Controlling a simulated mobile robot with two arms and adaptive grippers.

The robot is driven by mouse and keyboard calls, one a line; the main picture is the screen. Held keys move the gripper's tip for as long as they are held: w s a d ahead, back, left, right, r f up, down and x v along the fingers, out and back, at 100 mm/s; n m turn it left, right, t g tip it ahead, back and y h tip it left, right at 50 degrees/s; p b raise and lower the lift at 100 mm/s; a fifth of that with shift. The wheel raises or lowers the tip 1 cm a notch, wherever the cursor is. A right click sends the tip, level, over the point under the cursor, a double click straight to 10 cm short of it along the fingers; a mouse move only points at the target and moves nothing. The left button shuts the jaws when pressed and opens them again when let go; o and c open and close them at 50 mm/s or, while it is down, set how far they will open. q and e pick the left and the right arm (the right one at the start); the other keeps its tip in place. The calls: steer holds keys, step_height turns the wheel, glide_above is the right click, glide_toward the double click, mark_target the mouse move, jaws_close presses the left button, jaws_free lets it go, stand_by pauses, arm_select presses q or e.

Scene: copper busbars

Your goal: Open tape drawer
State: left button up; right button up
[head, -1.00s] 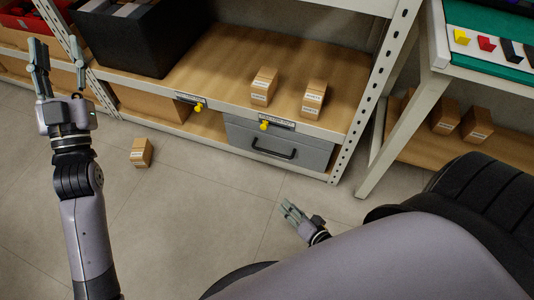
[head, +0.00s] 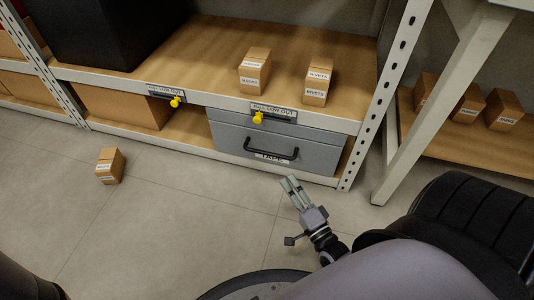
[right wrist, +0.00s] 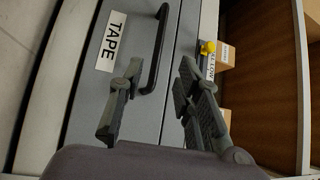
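The tape drawer (head: 228,142) is a grey box front on the lower shelf level, closed as far as I can tell, with a black bar handle (head: 271,152) and a white TAPE label below it. In the right wrist view the drawer front (right wrist: 82,100), the handle (right wrist: 157,45) and the TAPE label (right wrist: 111,41) are close and turned sideways. My right gripper (head: 289,183) is just in front of and below the handle. In the right wrist view its fingers (right wrist: 161,72) are apart and empty, with the handle's near end between them. My left gripper is out of view.
A yellow knob (head: 258,118) sits on the shelf edge above the drawer. Rivet boxes (head: 255,72) stand on the shelf (head: 200,65). A small carton (head: 109,166) lies on the floor. A white table leg (head: 430,105) stands at right. Floor before the drawer is clear.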

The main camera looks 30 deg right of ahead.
mark_target(268, 153)
steer(key=shift+w+d+r+b, duration=0.25)
steer(key=shift+w+b, duration=0.6)
steer(key=shift+w, duration=1.4)
steer(key=shift+w+d+r+b, duration=0.1)
steer(key=shift+w+r+b, duration=0.45)
steer(key=shift+w, duration=1.65)
steer(key=shift+w+d+r+b, duration=0.1)
steer(key=shift+w+b, duration=1)
steer(key=shift+w, duration=1.15)
jaws_close()
steer(key=shift+f, duration=0.1)
